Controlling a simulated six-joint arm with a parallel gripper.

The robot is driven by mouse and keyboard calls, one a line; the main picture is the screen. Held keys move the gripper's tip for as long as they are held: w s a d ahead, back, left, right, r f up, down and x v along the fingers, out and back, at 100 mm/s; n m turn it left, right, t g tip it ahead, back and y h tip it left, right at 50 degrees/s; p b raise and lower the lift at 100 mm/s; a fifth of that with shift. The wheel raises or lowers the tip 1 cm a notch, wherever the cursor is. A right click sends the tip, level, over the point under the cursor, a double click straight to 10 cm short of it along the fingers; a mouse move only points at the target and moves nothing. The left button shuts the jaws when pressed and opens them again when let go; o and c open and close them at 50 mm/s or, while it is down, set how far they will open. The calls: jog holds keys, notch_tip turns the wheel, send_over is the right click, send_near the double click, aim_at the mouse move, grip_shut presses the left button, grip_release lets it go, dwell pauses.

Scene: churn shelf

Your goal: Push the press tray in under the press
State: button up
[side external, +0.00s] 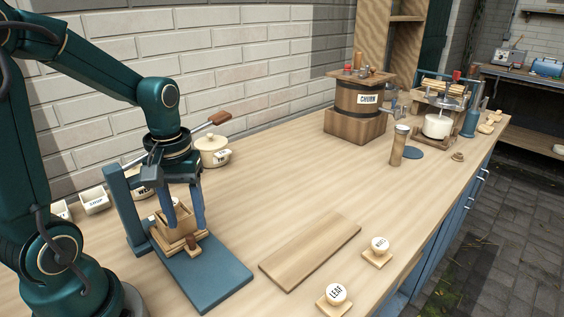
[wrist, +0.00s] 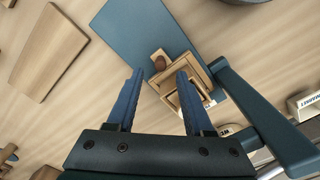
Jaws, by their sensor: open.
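The press has a flat blue base (side external: 214,276), a blue upright post (side external: 122,208) and a lever with a brown handle (side external: 219,118). The press tray (side external: 172,236), a small light wooden box with a brown knob (side external: 192,243) at its front, sits on the base near the post. In the wrist view the tray (wrist: 190,68) shows just beyond my fingertips, its knob towards the open part of the base (wrist: 150,22). My gripper (side external: 185,222) is open, pointing down, its two blue fingers at the tray. I cannot tell whether they touch it. My gripper partly hides the press head.
A bare wooden board (side external: 310,252) lies right of the base. Two labelled stamps, LEAF (side external: 336,294) and another (side external: 380,246), stand near the front edge. White labelled pots (side external: 94,200) stand by the wall. The churn (side external: 358,106) is far back; the middle counter is clear.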

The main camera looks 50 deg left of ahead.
aim_at(191, 236)
jog(key=shift+r, duration=0.7)
jog(key=c, duration=0.3)
jog(key=m, duration=0.2)
jog(key=m+g, duration=0.1)
jog(key=m, duration=0.1)
jog(key=d+m, duration=0.1)
jog(key=m, duration=0.1)
jog(key=shift+w+f+y, duration=0.25)
jog(key=shift+y, duration=0.05)
jog(key=m, duration=0.2)
jog(key=m+g, duration=0.1)
jog(key=m, duration=0.1)
jog(key=m+y, duration=0.1)
jog(key=m, duration=0.1)
jog(key=shift+w+d+f, duration=0.2)
jog(key=shift+w+d, duration=0.05)
jog(key=shift+w, duration=0.05)
jog(key=m, duration=0.2)
jog(key=m+y, duration=0.1)
jog(key=m+g, duration=0.1)
jog(key=m, duration=0.1)
jog(key=shift+w+d+f+m+y, duration=0.1)
jog(key=shift+w+d+m+y, duration=0.1)
jog(key=shift+w+m+y, duration=0.1)
jog(key=shift+a+f, duration=0.1)
jog(key=shift+f, duration=0.1)
jog(key=shift+x, duration=2.35)
